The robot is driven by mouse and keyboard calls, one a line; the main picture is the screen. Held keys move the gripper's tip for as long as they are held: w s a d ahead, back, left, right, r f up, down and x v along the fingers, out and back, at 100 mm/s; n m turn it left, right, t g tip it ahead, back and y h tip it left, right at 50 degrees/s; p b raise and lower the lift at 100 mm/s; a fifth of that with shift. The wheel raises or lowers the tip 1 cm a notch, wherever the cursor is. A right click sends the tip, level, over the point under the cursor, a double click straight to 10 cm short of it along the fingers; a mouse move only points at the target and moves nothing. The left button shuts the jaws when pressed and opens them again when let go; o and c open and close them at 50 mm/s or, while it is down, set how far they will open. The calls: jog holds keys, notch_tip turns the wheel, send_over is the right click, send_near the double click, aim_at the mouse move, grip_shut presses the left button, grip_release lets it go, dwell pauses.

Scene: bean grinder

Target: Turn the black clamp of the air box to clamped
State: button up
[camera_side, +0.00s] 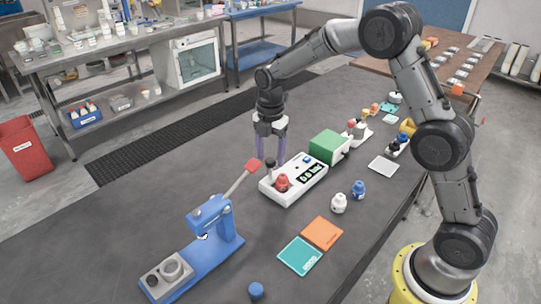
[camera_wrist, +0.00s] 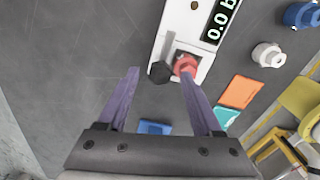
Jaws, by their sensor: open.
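The air box (camera_side: 313,178) is a white box with a black bar display and a green block (camera_side: 328,146) at its far end; its near end shows at the top of the wrist view (camera_wrist: 208,75). The black clamp (camera_side: 270,165) stands on its near left corner beside a red knob (camera_side: 282,183). In the wrist view the dark clamp (camera_wrist: 160,73) appears between my purple fingertips, with the red knob (camera_wrist: 185,65) by the right fingertip. My gripper (camera_side: 270,160) points down, open and empty, over this corner. I cannot tell whether a finger touches the clamp.
A blue lever press (camera_side: 208,236) stands front left, its red-tipped handle (camera_side: 254,165) rising close to my gripper.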

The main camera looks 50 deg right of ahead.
jog(key=shift+f, duration=0.3)
grip_shut()
